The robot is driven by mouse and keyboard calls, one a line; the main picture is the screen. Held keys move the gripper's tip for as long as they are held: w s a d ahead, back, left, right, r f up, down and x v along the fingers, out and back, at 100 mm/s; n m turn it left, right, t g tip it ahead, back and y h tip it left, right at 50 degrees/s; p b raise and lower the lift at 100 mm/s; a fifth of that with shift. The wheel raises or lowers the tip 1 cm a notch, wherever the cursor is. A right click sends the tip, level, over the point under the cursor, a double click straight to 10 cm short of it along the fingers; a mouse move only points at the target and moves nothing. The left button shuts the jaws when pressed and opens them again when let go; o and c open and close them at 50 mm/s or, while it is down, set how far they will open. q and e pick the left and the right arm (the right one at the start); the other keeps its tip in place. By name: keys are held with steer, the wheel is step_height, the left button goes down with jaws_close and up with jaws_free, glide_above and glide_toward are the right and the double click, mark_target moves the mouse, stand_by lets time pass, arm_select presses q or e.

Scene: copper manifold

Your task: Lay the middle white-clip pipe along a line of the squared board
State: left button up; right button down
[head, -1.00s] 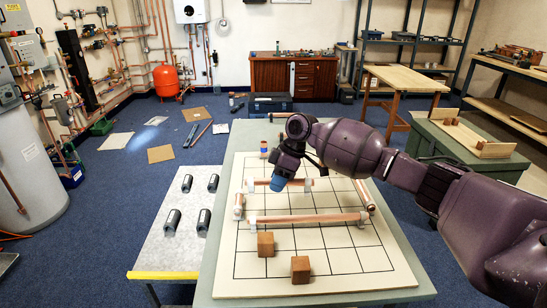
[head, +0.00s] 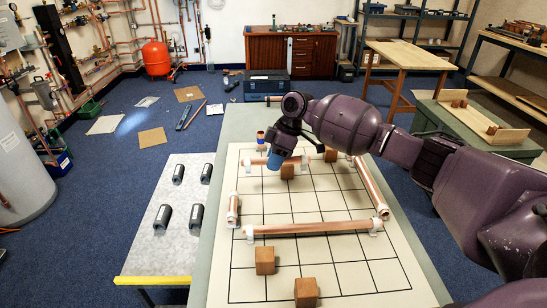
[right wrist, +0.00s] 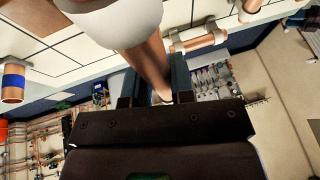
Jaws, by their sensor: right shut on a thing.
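My right gripper (head: 276,165) is over the far left part of the squared board (head: 325,262), shut on a copper pipe with white clips (head: 257,161). In the right wrist view the held pipe (right wrist: 151,66) runs between the fingers, and one white clip (right wrist: 115,22) is large near the camera. I cannot tell its height above the board. A longer white-clip pipe (head: 313,227) lies across the board in front. A short pipe (head: 233,208) lies along the left edge, and another pipe (head: 370,187) along the right. My left gripper is not in view.
Wooden blocks stand on the board at the front (head: 265,261), (head: 305,292) and behind (head: 287,172), (head: 331,155). A small blue-banded copper piece (head: 261,137) stands at the far edge. A side table (head: 135,258) holds several dark holders. The board's middle squares are clear.

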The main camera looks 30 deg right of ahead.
steer(key=shift+f+b, duration=0.8)
steer(key=shift+f, duration=1.1)
steer(key=shift+f+b, duration=0.3)
steer(key=shift+f, duration=1)
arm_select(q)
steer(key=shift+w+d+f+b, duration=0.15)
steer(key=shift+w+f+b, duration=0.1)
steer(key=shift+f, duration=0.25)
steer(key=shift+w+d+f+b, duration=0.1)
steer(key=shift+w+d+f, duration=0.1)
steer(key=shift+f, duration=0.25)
arm_select(e)
steer(key=shift+f, duration=0.9)
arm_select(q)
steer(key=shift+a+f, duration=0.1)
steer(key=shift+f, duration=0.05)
arm_select(e)
steer(key=shift+f, duration=0.3)
steer(key=c, duration=0.9)
jaws_free()
